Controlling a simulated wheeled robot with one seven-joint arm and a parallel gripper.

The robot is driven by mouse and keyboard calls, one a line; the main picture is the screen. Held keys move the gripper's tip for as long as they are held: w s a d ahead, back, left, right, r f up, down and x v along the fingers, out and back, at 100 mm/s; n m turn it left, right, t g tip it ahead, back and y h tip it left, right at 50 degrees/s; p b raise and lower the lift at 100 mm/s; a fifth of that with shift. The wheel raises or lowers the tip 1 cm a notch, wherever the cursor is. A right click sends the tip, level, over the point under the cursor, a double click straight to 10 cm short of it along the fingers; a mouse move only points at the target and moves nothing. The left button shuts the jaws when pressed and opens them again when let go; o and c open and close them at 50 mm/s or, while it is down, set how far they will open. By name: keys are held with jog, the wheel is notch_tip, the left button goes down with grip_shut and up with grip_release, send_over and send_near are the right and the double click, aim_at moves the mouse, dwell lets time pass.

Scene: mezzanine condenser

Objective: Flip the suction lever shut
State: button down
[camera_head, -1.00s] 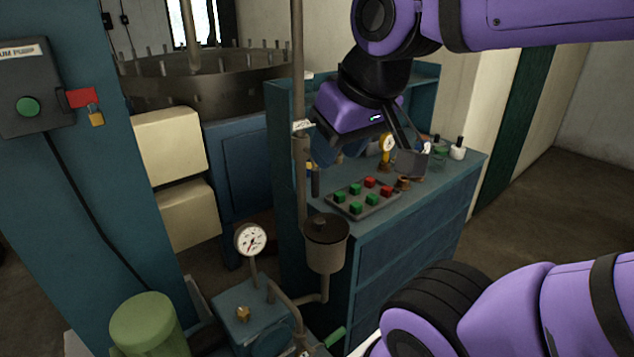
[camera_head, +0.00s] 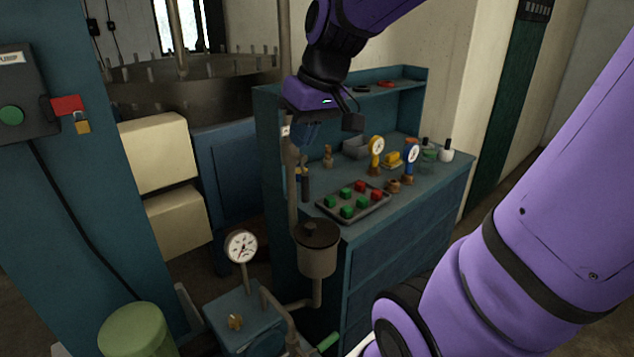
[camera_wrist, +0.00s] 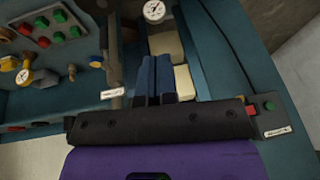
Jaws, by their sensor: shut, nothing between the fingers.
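A lever with a green handle (camera_head: 328,342) shows at the bottom of the head view, beside the pump pipework. I cannot read a label on it, so I cannot confirm it is the suction lever. My gripper (camera_head: 303,138) is well above it, in front of the vertical pipe (camera_head: 292,190) near the bench's left end. In the wrist view its blue fingers (camera_wrist: 155,78) are together with nothing between them. A white tag (camera_wrist: 112,93) on the pipe lies just left of the fingers there.
A gauge (camera_head: 241,247), a lidded pot (camera_head: 317,255) and a green cylinder (camera_head: 136,330) stand around the pump block (camera_head: 240,312). The bench (camera_head: 400,210) holds a tray (camera_head: 375,205) of red and green blocks. A padlock (camera_head: 82,122) hangs at left.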

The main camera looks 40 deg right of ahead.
jog(key=w+d+f+y, duration=0.2)
jog(key=w+d+f, duration=0.4)
jog(key=w+d, duration=0.45)
jog(key=m+t+y, duration=0.1)
jog(key=t, duration=0.1)
send_near(304, 179)
jog(key=s+d+f, duration=0.1)
jog(key=d+f, duration=0.1)
jog(key=d, duration=0.7)
jog(key=shift+s+a+f, duration=0.1)
jog(key=shift+a, duration=0.2)
jog(key=w+a+f, duration=0.5)
jog(key=a+f, duration=0.2)
jog(key=f, duration=0.1)
jog(key=shift+a, duration=0.4)
jog(key=shift+w, duration=0.15)
jog(key=shift+a, duration=0.1)
